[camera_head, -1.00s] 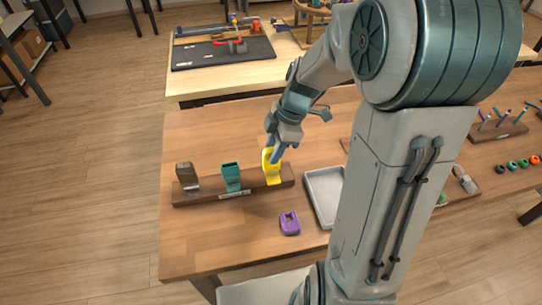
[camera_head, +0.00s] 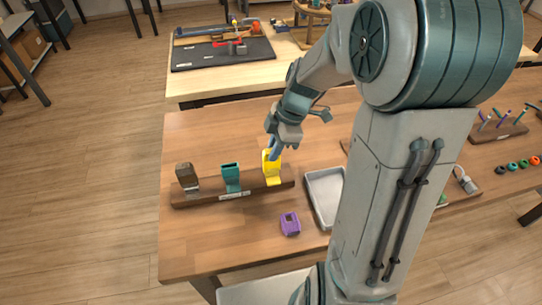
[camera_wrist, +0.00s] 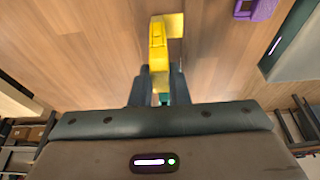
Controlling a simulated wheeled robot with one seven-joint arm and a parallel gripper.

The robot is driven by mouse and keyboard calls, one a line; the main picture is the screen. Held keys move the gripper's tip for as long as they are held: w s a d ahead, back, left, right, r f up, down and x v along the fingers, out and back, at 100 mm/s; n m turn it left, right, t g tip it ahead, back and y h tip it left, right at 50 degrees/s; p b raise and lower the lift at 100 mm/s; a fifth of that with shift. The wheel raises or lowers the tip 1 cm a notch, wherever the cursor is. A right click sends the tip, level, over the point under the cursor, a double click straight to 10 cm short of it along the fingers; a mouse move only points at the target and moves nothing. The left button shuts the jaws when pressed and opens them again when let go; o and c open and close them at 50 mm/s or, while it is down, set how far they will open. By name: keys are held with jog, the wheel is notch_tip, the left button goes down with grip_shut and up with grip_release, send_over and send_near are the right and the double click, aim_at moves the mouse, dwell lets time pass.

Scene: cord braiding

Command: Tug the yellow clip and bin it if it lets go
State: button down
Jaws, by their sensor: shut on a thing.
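The yellow clip (camera_head: 271,170) is at the right end of a dark wooden rail (camera_head: 210,195) on the table. My gripper (camera_head: 275,152) is above it, with its fingers shut on the clip's upper part. In the wrist view the yellow clip (camera_wrist: 158,45) stands between my two fingertips (camera_wrist: 153,75), with a flat yellow part reaching to the right. In the head view the clip's lower end still appears to be at the rail; whether it is free of it I cannot tell.
A purple clip (camera_head: 290,224) lies on the table in front. A grey tray (camera_head: 312,197) is to the right, partly hidden by my arm. The table's front left is clear.

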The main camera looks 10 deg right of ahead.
jog(key=shift+b, duration=0.35)
dwell(0.5)
jog(key=c, duration=1)
grip_release()
jog(key=p+v, duration=0.3)
jog(key=v, duration=0.3)
jog(key=s+r+m+t+h, duration=0.3)
jog(key=s+r+m, duration=0.2)
jog(key=s+m, duration=0.9)
jog(key=m, duration=0.4)
jog(key=shift+d+h, duration=0.2)
jog(key=shift+h, duration=0.2)
